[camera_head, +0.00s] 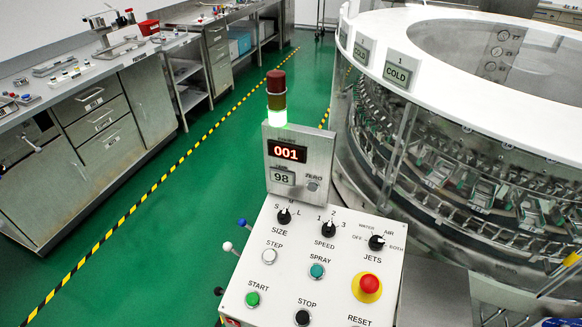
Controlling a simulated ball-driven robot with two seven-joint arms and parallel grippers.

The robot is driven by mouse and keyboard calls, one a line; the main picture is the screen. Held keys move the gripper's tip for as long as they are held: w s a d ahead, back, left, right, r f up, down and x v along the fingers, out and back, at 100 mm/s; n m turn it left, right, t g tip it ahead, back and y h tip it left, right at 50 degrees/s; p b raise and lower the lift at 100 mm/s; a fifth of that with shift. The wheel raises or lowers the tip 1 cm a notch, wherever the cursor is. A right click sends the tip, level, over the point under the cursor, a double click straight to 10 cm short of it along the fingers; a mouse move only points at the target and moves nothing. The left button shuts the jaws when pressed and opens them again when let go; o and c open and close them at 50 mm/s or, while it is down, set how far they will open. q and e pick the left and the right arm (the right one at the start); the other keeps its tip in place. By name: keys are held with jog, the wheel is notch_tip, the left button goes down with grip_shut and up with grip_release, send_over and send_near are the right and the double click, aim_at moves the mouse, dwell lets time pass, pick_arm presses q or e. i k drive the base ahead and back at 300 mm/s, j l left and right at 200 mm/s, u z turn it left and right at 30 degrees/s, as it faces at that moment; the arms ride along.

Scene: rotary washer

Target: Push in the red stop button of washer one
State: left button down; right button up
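A red mushroom button (370,284) on a yellow collar sits at the right of the white sloped control panel (285,245). It stands proud of the panel. A separate button labelled STOP (303,317) is black, near the panel's lower edge. Above the panel, a grey display box (299,170) reads 001. The round glass-walled washer (470,170) stands to the right, with a "1 COLD" sign (397,74) on its white rim. Neither of my grippers is in view.
Green START (252,299), white STEP (269,256) and teal SPRAY (317,271) buttons surround the red one, with three black knobs above. A red-topped signal lamp (276,97) rises behind the display. Steel benches (100,110) line the left; the green floor (190,190) between is clear.

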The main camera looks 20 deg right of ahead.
aim_at(369, 284)
jog(key=k+z, duration=0.15)
jog(key=z, duration=1.05)
